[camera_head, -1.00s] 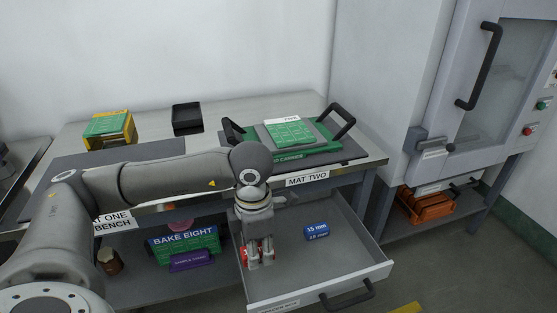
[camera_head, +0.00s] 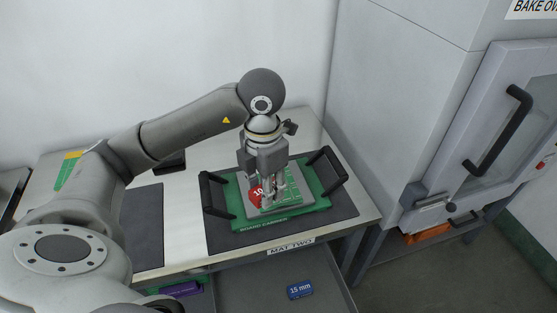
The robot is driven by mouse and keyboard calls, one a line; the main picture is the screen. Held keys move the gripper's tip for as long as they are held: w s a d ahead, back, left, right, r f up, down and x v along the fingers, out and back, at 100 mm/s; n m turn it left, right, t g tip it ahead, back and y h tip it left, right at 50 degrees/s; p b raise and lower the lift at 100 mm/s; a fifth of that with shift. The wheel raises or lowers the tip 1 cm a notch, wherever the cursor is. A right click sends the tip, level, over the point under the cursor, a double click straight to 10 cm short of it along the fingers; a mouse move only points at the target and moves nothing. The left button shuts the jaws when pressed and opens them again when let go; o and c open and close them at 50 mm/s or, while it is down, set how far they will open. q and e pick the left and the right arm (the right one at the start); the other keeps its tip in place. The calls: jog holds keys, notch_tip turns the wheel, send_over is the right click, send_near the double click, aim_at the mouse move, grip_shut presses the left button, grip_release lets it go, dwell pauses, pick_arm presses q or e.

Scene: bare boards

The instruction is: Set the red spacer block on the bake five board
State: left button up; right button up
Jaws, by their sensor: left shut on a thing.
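My left gripper (camera_head: 268,203) is shut on the red spacer block (camera_head: 256,192), which shows a white "10". It holds the block over the board carrier, low at the near left part of the board. I cannot tell whether the block touches the board. The board (camera_head: 294,188) is green with pale print, lies on a grey plate, and is partly hidden by the gripper; its name is not readable now. The green board carrier (camera_head: 267,226) has two black handles and sits on mat two (camera_head: 345,208). My right gripper is not in view.
The open drawer (camera_head: 247,291) below the bench holds a blue 15 mm block (camera_head: 300,289). The carrier's black handles (camera_head: 214,193) stand up on both sides of the board. An oven (camera_head: 480,140) stands at the right. A dark mat (camera_head: 141,228) lies bare at the left.

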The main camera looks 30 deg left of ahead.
pick_arm(q)
jog(key=shift+w+a+r, duration=0.1)
jog(key=shift+w+r, duration=0.15)
jog(key=shift+r, duration=0.05)
jog(key=w+a+f+p, duration=0.1)
jog(key=w+a+f, duration=0.1)
jog(key=w, duration=0.1)
jog(key=w+a+f+p, duration=0.1)
jog(key=w+a+f, duration=0.1)
jog(key=w+f, duration=0.1)
jog(key=w+a+f+p, duration=0.1)
jog(key=w+a+f, duration=0.1)
jog(key=w, duration=0.3)
jog(key=shift+f, duration=0.75)
jog(key=shift+w+a+f+p, duration=0.3)
jog(key=shift+w+f, duration=0.2)
jog(key=shift+f, duration=0.25)
notch_tip(320, 180, down, 2)
jog(key=shift+d+f+p, duration=0.1)
jog(key=shift+f+p, duration=0.05)
jog(key=shift+p, duration=0.55)
jog(key=shift+f, duration=0.25)
